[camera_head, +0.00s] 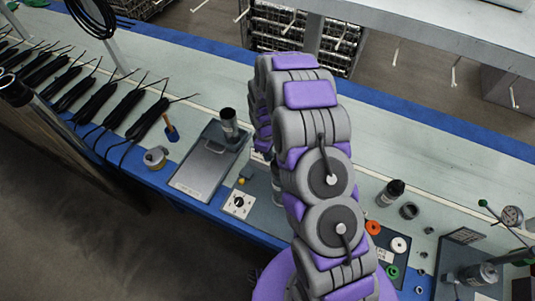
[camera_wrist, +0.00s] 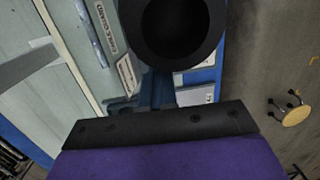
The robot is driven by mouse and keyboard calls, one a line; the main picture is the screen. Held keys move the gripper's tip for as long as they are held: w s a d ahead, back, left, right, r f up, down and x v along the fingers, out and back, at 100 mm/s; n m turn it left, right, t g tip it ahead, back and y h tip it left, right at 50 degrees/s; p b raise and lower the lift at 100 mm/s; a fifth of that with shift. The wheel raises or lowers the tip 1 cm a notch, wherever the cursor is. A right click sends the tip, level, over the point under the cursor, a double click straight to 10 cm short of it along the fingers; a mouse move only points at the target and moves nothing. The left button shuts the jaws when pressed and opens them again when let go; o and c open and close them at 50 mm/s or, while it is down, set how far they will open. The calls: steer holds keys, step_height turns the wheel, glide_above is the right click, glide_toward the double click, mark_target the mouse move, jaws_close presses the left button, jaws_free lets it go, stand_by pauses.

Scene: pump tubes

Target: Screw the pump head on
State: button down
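In the wrist view a black round part with a wide dark opening (camera_wrist: 172,35) fills the top middle. The dark fingers of my gripper (camera_wrist: 158,88) reach up to it and appear closed on it. I cannot tell whether it is the pump head or a tube end. In the head view my arm hides the gripper. A metal cylinder with a black top (camera_head: 229,125) stands on a grey plate left of my arm. A grey upright cylinder (camera_head: 276,185) is partly hidden behind my arm.
The grey plate (camera_head: 205,165) lies near the blue bench edge. A small metal pot (camera_head: 155,158) and a white square block (camera_head: 239,203) are close by. Orange, white and green rings (camera_head: 398,244) lie to the right. Black cables (camera_head: 95,100) line the left. The far bench strip is clear.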

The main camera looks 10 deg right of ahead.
stand_by(0.3)
steer(key=m, duration=0.1)
steer(key=w+d+m, duration=0.1)
steer(key=m, duration=0.1)
steer(key=shift+d, duration=0.3)
steer(key=d+m, duration=0.1)
steer(key=m, duration=0.3)
steer(key=shift+w+d, duration=0.2)
steer(key=shift+d, duration=0.2)
steer(key=shift+s+d+m, duration=0.1)
steer(key=shift+d+m, duration=0.4)
steer(key=shift+m, duration=0.35)
steer(key=shift+d+m, duration=0.45)
steer(key=shift+m, duration=0.4)
